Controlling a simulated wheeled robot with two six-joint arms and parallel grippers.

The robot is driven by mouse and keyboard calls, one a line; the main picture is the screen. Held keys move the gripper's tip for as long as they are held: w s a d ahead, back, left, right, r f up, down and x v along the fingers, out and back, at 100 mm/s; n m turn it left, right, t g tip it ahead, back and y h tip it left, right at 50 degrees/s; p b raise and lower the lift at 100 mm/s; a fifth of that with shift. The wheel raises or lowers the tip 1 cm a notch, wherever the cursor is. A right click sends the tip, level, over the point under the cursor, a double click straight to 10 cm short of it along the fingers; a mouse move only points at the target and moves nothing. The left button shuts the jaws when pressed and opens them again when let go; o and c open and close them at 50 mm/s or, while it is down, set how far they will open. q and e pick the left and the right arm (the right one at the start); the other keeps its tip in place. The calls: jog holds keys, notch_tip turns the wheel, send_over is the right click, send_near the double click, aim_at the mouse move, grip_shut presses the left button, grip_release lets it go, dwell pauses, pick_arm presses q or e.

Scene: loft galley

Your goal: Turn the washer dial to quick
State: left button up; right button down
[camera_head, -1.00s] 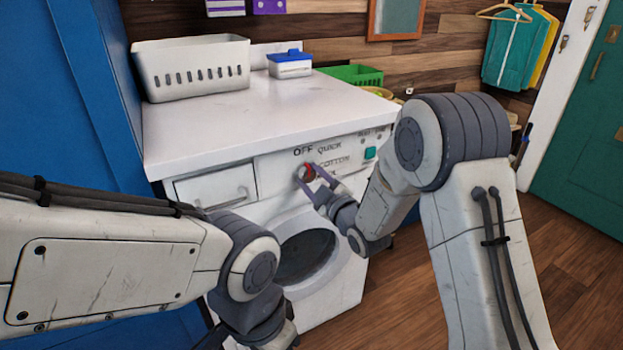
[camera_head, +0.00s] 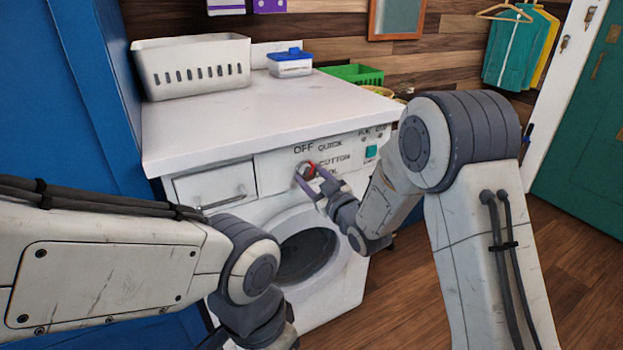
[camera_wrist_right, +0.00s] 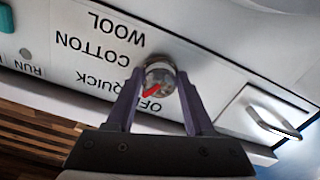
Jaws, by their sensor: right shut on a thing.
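The washer (camera_head: 335,285) is white, with a round door and a control panel along its top front. Its dial (camera_head: 306,170) is a small grey knob with a red mark, next to the printed words OFF, QUICK, COTTON and WOOL. My right gripper (camera_head: 317,182) is shut on the dial, its two purple fingers on either side of it. In the right wrist view the dial (camera_wrist_right: 160,77) sits between the fingertips. Its red mark points lower left, to the QUICK side of OFF; exact alignment is hard to tell. My left arm's wrist shows at the bottom; its fingers are out of view.
A green crate (camera_head: 352,74) stands behind. Wooden floor is clear at right.

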jog(key=shift+f+m, duration=0.1)
jog(key=shift+m, duration=1.4)
jog(key=shift+a, duration=0.1)
jog(key=shift+c, duration=1.4)
grip_release()
jog(key=shift+s, duration=0.15)
jog(key=v, duration=1)
jog(key=shift+s, duration=0.15)
